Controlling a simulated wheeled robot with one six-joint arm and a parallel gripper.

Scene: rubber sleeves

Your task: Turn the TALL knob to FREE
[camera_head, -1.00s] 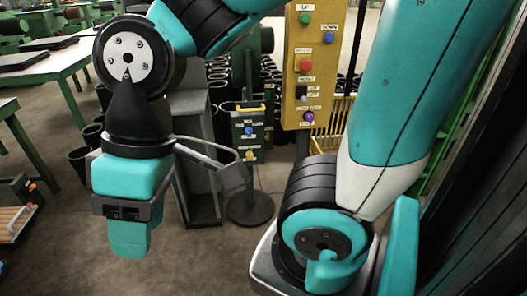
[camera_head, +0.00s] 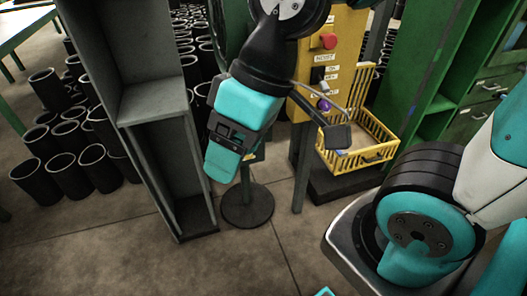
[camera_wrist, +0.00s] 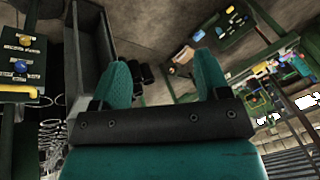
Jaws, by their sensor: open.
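My gripper (camera_head: 222,160) hangs in the middle of the head view, in front of a small post whose round base (camera_head: 247,207) shows below it. The post's panel is mostly hidden behind my gripper. In the wrist view, my gripper's two teal fingers (camera_wrist: 165,80) are apart with nothing between them. At the left edge of the wrist view is a dark green panel with a blue knob (camera_wrist: 20,66), a yellow knob (camera_wrist: 25,41) and small labels. The labels are too small to read, so I cannot tell which knob is TALL or where it points.
A tall grey cabinet (camera_head: 133,80) stands just left of my gripper. A yellow hoist box (camera_head: 335,45) with a red button (camera_head: 328,41) and a yellow wire basket (camera_head: 372,150) are right of it. Black sleeves (camera_head: 70,175) crowd the left. The front floor is clear.

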